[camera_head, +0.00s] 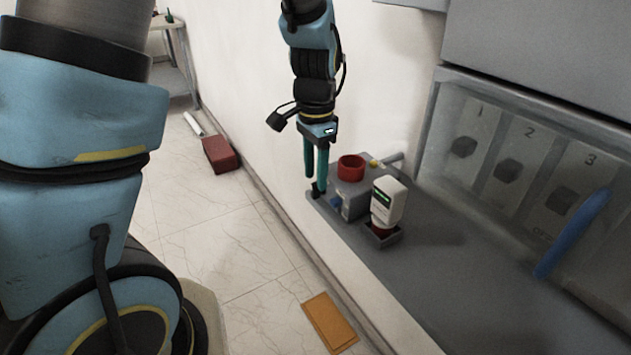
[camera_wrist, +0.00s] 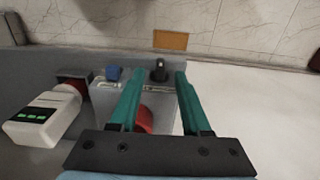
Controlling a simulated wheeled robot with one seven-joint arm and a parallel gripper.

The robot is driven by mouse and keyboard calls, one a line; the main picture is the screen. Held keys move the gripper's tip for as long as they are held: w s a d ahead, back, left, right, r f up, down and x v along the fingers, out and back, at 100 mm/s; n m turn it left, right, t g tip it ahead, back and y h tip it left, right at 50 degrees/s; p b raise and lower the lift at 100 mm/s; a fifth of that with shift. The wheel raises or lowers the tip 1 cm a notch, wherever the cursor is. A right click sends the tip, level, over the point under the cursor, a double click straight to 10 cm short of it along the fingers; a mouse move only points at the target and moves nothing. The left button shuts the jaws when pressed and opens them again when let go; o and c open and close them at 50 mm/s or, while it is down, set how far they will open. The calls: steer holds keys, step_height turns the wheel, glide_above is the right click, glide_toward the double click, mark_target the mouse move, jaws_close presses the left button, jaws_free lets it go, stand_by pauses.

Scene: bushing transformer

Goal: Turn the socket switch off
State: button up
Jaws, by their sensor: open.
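The socket is a grey box (camera_head: 356,197) on the far end of the grey shelf, with a red round socket (camera_head: 351,167) on top. A blue knob (camera_head: 336,202) and a black switch (camera_head: 318,192) are on its side away from the panel. The wrist view shows the box (camera_wrist: 106,100), the red socket (camera_wrist: 146,119), the blue knob (camera_wrist: 114,72) and the black switch (camera_wrist: 159,70). My gripper (camera_head: 316,182), with teal fingers, points down beside the box. It is open and empty, and the black switch appears between its fingertips (camera_wrist: 158,76). Contact cannot be told.
A white device with a green display (camera_head: 388,202) stands in a small holder beside the box. A panel with numbered switches (camera_head: 515,160) and a blue handle (camera_head: 575,232) is at the right. The wall (camera_head: 240,80) is behind. An orange plate (camera_head: 330,323) lies on the floor.

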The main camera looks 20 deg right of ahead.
mark_target(315, 183)
steer(key=shift+f, duration=1.65)
jaws_close()
